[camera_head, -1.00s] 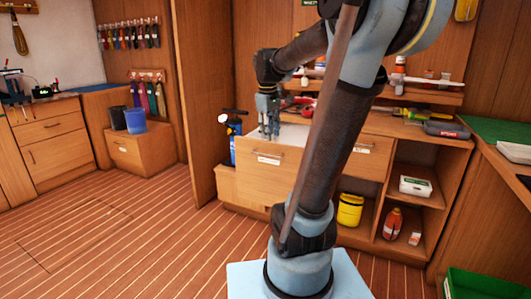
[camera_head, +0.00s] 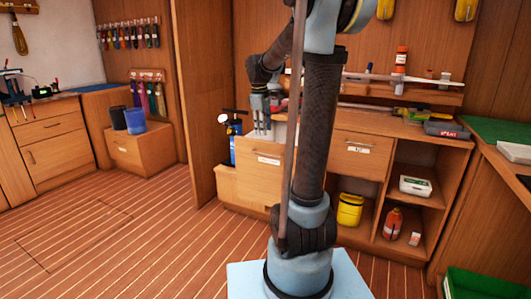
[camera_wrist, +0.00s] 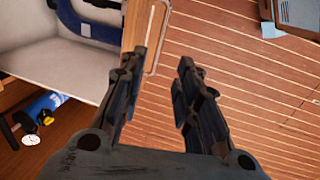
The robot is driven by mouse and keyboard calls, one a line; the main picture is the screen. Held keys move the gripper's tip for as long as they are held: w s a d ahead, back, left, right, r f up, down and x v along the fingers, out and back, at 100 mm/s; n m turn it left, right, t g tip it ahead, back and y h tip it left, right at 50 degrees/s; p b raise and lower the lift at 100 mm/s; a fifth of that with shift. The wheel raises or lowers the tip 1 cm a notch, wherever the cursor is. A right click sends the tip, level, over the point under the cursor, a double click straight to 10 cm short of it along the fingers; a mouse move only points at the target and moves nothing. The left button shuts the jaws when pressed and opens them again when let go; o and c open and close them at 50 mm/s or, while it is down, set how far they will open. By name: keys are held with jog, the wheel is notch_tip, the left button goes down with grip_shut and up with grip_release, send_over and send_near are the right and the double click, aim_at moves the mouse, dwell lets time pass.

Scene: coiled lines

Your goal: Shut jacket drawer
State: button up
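A wooden drawer (camera_head: 255,182) at the left end of the workbench is pulled out; its label is too small to read. In the wrist view its pale interior (camera_wrist: 50,65) is at the left, with a dark blue item (camera_wrist: 85,25) inside. Its front panel has a metal handle (camera_wrist: 158,38). My gripper (camera_head: 262,127) is above the drawer front, pointing down. In the wrist view my gripper (camera_wrist: 162,62) is open and empty, its left finger overlapping the drawer's front edge and its right finger over the floor. I cannot tell whether it touches the drawer.
A second drawer (camera_head: 360,148) to the right is shut. A blue cylinder (camera_head: 238,145) stands left of the open drawer. Open shelves hold a yellow tub (camera_head: 350,210) and a red bottle (camera_head: 392,222). Tools lie on the bench top. The plank floor (camera_head: 140,235) in front is clear.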

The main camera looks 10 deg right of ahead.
aim_at(265, 155)
jog(key=f, duration=0.4)
jog(key=w+d+f, duration=0.1)
jog(key=f, duration=0.7)
jog(key=shift+w+d, duration=0.15)
jog(key=shift+w, duration=0.25)
jog(key=shift+r, duration=0.1)
grip_shut()
jog(key=shift+d, duration=0.1)
